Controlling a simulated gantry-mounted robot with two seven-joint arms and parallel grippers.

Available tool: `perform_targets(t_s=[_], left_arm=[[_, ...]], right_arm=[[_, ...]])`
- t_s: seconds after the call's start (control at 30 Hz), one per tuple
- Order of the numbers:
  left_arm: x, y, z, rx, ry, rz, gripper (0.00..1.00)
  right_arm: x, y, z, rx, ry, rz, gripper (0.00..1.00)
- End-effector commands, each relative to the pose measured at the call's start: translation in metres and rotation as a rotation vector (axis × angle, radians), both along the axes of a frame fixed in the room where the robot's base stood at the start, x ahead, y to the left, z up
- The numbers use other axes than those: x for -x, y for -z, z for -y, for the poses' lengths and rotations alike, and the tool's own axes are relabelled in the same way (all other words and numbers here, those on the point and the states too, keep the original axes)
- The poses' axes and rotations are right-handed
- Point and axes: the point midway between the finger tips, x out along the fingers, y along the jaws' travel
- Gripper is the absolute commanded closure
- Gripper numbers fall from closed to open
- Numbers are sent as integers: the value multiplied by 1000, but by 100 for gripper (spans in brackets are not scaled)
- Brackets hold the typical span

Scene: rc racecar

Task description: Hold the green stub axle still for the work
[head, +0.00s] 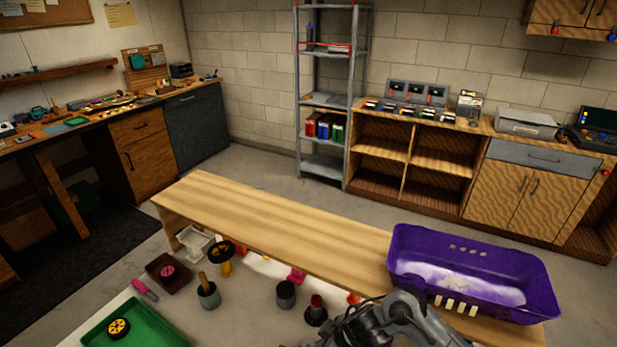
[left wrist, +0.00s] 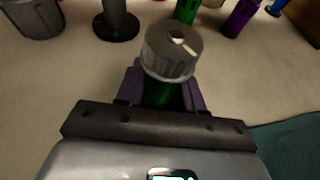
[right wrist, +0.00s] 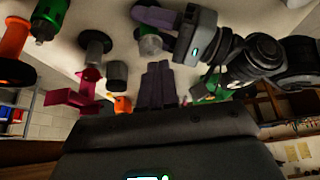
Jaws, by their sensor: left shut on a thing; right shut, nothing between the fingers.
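The green stub axle (left wrist: 158,97) shows in the left wrist view as a green body between the purple fingers of my left gripper (left wrist: 162,93), which is shut on it. A grey ribbed round piece (left wrist: 170,50) sits over its far end; I cannot tell whether it is part of the axle. In the right wrist view my left gripper (right wrist: 163,22) comes from the upper right, with the grey round piece (right wrist: 149,43) at its fingertips. My right gripper (right wrist: 158,85) is shut and empty, apart from and below that piece in the picture. The head view shows neither gripper's fingers.
In the head view, a green tray (head: 150,312) with a yellow wheel, a brown tray (head: 156,275), a cup (head: 208,295) and a dark cylinder (head: 286,294) stand on the table. A purple bin (head: 410,262) is at the right. A magenta piece (right wrist: 79,94) shows in the right wrist view.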

Motion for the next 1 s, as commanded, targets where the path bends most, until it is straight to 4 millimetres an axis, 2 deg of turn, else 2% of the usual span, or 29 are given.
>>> perform_targets(t_s=[0.17,0.4,0.53,0.67,1.0], left_arm=[[0,1,-1,-1,-1,-1,95],[0,1,-1,-2,-1,-1,95],[0,1,0,-1,0,-1,95],[0,1,0,-1,0,-1,95],[0,0,0,-1,0,-1,95]], right_arm=[[-3,-1,1,1,0,0,100],[-25,-9,9,6,0,-2,100],[-29,-7,10,6,0,-3,100],[-29,1,10,7,0,-4,100],[-29,37,10,5,1,-5,100]])
